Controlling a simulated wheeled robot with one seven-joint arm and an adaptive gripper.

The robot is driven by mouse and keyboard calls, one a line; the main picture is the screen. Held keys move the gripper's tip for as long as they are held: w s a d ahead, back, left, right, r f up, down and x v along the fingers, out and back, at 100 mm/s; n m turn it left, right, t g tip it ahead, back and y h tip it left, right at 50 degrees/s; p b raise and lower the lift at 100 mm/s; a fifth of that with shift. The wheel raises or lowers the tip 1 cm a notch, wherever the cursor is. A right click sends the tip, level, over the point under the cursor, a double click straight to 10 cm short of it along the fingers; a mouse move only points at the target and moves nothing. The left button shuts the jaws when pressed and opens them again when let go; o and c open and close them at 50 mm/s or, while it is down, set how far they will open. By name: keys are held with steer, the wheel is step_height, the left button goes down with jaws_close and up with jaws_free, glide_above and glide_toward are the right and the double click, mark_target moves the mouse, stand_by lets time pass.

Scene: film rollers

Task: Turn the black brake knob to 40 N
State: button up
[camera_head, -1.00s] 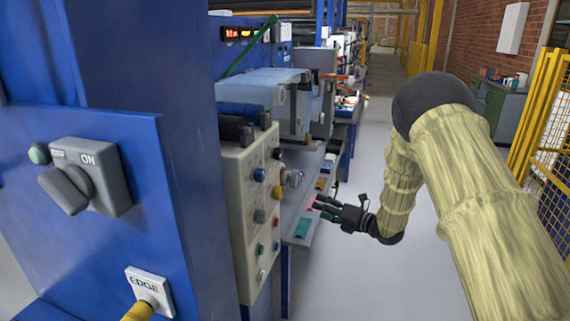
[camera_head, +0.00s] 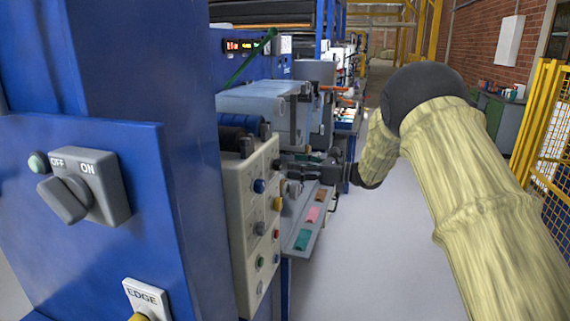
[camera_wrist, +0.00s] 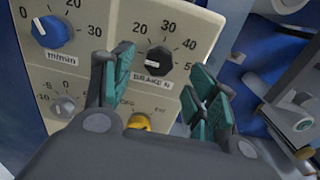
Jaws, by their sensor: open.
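The black brake knob (camera_wrist: 158,60) shows in the wrist view on a cream panel (camera_wrist: 105,15), above a label reading BRAKE N. Its scale shows 20, 30, 40 and 50 around the top and right. My gripper (camera_wrist: 161,82) is open, with teal-padded fingers to the left and right below the knob. The fingers look apart from the knob, which is not held. In the head view my gripper (camera_head: 308,167) is at the right side of the control panel (camera_head: 238,215); the brake knob is hard to pick out there.
A blue m/min knob (camera_wrist: 50,32) is left of the brake knob, and a yellow knob (camera_wrist: 139,121) is below, partly behind the gripper. Blue machine parts (camera_wrist: 285,95) stand close on the right. The aisle floor (camera_head: 390,240) is clear.

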mark_target(282, 164)
steer(key=shift+p+x, duration=0.35)
steer(key=shift+x, duration=1.95)
steer(key=shift+c, duration=0.2)
steer(key=c, duration=1)
